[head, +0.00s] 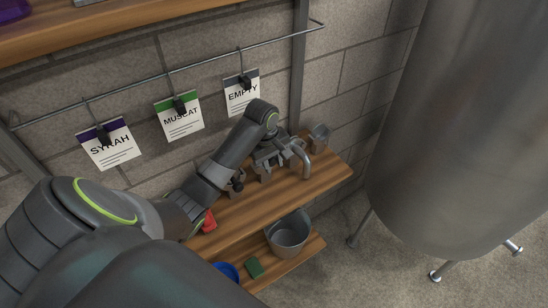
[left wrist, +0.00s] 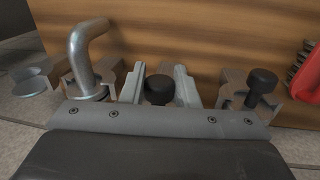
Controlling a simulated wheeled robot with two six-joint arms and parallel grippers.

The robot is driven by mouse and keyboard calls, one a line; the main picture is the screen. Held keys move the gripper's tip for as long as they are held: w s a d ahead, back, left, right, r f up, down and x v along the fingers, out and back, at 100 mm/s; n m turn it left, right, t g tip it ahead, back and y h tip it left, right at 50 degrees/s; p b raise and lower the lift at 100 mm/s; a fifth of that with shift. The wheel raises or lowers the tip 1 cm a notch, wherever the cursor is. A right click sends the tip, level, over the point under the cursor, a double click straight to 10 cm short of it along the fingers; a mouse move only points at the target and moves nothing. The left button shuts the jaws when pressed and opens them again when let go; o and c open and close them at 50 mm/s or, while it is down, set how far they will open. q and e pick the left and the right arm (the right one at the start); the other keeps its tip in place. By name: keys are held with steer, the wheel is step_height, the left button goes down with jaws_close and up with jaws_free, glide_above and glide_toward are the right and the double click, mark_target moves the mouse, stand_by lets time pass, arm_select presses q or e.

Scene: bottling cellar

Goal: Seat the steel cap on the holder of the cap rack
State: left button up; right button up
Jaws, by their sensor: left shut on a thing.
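My left gripper (left wrist: 159,88) is shut on a short dark round-topped knob (left wrist: 158,90), which sits between its two fingers. I cannot tell whether this knob belongs to the steel cap. In the head view my left gripper (head: 276,154) is low over the row of grey holders of the cap rack on the upper shelf. A grey round metal piece shows at the end holder (left wrist: 30,80), which is at the far right in the head view (head: 318,138); whether it is a cap or the holder itself is unclear. My right gripper is not seen.
A bent steel pipe (left wrist: 85,55) stands in the holder beside my gripper. Another dark knob (left wrist: 260,85) stands in a holder on the other side. A red object (head: 209,221) lies on the wooden shelf (head: 325,176). A bucket (head: 289,234) stands below; a large tank (head: 455,130) is at right.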

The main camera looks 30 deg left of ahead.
arm_select(q)
steer(key=shift+f, duration=1.25)
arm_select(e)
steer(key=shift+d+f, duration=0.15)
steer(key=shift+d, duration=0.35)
arm_select(q)
steer(key=shift+s, duration=0.1)
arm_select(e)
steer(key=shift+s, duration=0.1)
arm_select(q)
steer(key=shift+f, duration=0.1)
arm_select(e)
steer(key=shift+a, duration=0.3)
arm_select(q)
steer(key=shift+f, duration=0.3)
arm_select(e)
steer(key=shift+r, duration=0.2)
arm_select(q)
steer(key=shift+f, duration=0.1)
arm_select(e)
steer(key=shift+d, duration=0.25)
arm_select(q)
steer(key=o, duration=1.1)
